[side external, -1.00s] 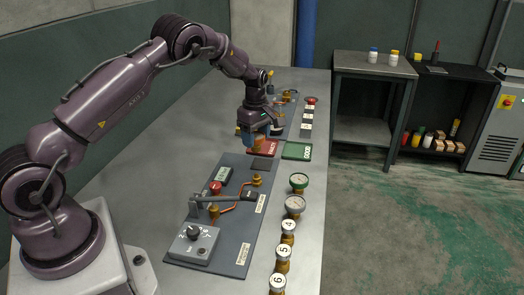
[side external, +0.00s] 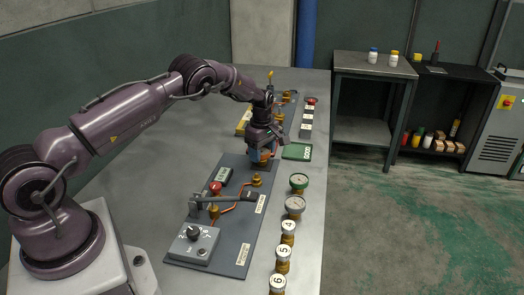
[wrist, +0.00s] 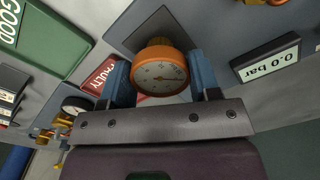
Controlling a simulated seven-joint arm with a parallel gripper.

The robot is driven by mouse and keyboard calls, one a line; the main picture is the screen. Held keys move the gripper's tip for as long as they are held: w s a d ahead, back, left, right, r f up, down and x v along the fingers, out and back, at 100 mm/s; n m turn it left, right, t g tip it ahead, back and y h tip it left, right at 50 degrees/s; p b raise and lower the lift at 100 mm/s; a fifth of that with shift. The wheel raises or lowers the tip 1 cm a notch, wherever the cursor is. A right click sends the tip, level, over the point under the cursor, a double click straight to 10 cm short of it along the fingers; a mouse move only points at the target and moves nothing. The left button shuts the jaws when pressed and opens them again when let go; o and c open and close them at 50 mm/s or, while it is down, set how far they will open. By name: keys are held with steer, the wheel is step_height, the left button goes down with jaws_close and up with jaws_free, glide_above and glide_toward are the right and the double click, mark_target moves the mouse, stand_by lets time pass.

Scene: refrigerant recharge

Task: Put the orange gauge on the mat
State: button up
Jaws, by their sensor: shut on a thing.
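The orange gauge (wrist: 160,76), with a round pale dial and a brass stem, is between the two blue fingers of my gripper (wrist: 158,82) in the wrist view. My gripper is shut on it. A plain dark square mat (wrist: 152,27) shows just beyond the gauge stem, and I cannot tell whether the stem touches it. In the side view my gripper (side external: 264,156) is low over the far end of the grey panel. It hides most of the gauge and the dark mat there.
A red FAULTY mat (wrist: 99,76) and a green GOOD mat (side external: 297,152) lie close by. A digital display (side external: 222,176), a red knob (side external: 215,188) and copper pipework stand on the panel. Several gauges and numbered fittings line the right bench edge.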

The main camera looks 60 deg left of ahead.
steer(key=o, duration=0.9)
steer(key=shift+f, duration=0.1)
step_height(320, 180, up, 12)
step_height(320, 180, up, 14)
steer(key=m+t, duration=0.2)
steer(key=m, duration=0.3)
glide_above(262, 150)
steer(key=s+d, duration=0.5)
steer(key=d, duration=0.2)
steer(key=s+d+r+m+t, duration=0.1)
steer(key=s+d+r+m, duration=0.45)
steer(key=s+r, duration=0.2)
steer(key=s+d+f+m+t, duration=0.1)
steer(key=s+d+m, duration=0.3)
steer(key=s, duration=0.5)
steer(key=s+d+f+m+t, duration=0.1)
steer(key=s+d+m, duration=0.3)
steer(key=s, duration=0.6)
steer(key=shift+s+d+m+t, duration=0.3)
steer(key=shift+d+m, duration=0.1)
steer(key=shift+m, duration=0.85)
